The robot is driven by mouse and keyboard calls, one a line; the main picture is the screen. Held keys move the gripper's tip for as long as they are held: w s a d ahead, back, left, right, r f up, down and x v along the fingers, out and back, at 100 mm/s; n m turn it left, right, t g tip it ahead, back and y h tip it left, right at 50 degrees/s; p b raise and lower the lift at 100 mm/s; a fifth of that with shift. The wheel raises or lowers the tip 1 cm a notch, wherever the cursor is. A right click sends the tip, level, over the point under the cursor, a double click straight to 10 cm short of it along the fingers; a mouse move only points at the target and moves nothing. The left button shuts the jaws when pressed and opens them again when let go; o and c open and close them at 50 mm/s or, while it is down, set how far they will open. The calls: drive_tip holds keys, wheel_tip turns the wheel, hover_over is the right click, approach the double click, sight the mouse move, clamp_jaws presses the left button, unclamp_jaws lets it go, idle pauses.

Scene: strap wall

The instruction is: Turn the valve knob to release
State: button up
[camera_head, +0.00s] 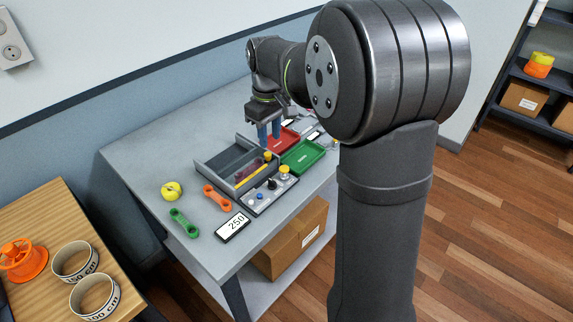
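A grey control panel (256,205) lies on the grey table. It carries a blue button (260,197), a black knob (272,185) and a yellow knob (284,170). I cannot tell for sure which knob is the valve knob, nor how either is turned. My gripper (269,143) points down with two blue fingers, apart with a narrow gap. It is above and behind the panel, near the grey tray and the red tray, and touches neither knob. Nothing shows between the fingers.
Beside the panel are a grey divided tray (213,171), a red tray (290,138) and a green tray (320,154). The table's back left is clear.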

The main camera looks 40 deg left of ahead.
sight(272, 181)
wheel_tip(272, 181, down, 16)
drive_tip(key=shift+f, duration=0.1)
idle(0.4)
clamp_jaws()
